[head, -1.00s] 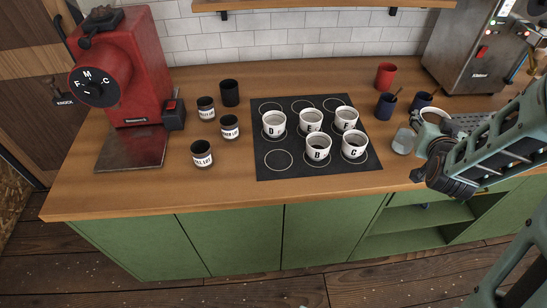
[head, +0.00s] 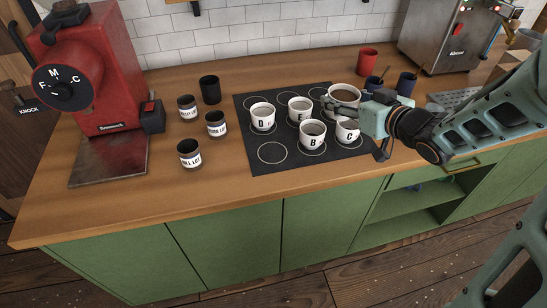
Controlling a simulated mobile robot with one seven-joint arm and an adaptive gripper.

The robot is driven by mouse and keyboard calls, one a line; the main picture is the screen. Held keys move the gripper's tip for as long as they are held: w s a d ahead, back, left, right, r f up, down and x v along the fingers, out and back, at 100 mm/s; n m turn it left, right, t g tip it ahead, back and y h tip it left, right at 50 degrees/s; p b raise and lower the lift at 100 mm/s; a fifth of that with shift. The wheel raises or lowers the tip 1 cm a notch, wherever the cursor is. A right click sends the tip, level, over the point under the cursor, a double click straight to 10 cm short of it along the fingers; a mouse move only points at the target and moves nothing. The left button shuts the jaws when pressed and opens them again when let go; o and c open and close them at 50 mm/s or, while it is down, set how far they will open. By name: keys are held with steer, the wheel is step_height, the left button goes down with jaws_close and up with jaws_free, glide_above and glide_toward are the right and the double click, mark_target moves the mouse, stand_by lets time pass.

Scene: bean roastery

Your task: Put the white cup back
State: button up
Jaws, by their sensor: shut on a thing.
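A white cup (head: 344,92) with brown inside is held by my gripper (head: 350,108), whose jaws reach it from the right. The cup is over the right part of a dark mat (head: 252,168) with pale rings. It looks larger than the cups on the mat and seems raised above them. White lettered cups stand upright on rings: D (head: 263,118), E (head: 299,110), B (head: 312,135) and C (head: 347,132). Cup F is hidden behind the held cup and gripper. The front-left ring (head: 272,152) and rings along the back row are bare.
Dark labelled cups (head: 189,154) and a plain black cup (head: 209,89) stand left of the mat. A red grinder (head: 88,66) is at far left. A red cup (head: 367,62), dark blue cups (head: 406,84) and a steel machine (head: 440,40) are behind and right of my gripper.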

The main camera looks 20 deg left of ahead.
steer(key=s+a+f+n+b, duration=0.1)
steer(key=a+f+b, duration=0.1)
steer(key=a+f, duration=0.2)
steer(key=s+a+f+g+y+b, duration=0.1)
steer(key=a+f, duration=0.3)
steer(key=a, duration=0.2)
steer(key=s+a+f+n+g+y+b, duration=0.1)
steer(key=a+f+b, duration=0.1)
steer(key=a, duration=0.4)
steer(key=shift+a+f+n+b, duration=0.1)
steer(key=shift+f+n+b, duration=0.25)
steer(key=shift+f, duration=0.55)
steer(key=f, duration=0.3)
steer(key=shift+a+f+b, duration=0.15)
steer(key=shift+a+b, duration=0.15)
steer(key=shift+a, duration=0.05)
steer(key=shift+w+f, duration=0.1)
steer(key=shift+f, duration=0.2)
steer(key=shift+f, duration=0.1)
steer(key=shift+f, duration=0.15)
steer(key=o, duration=1.6)
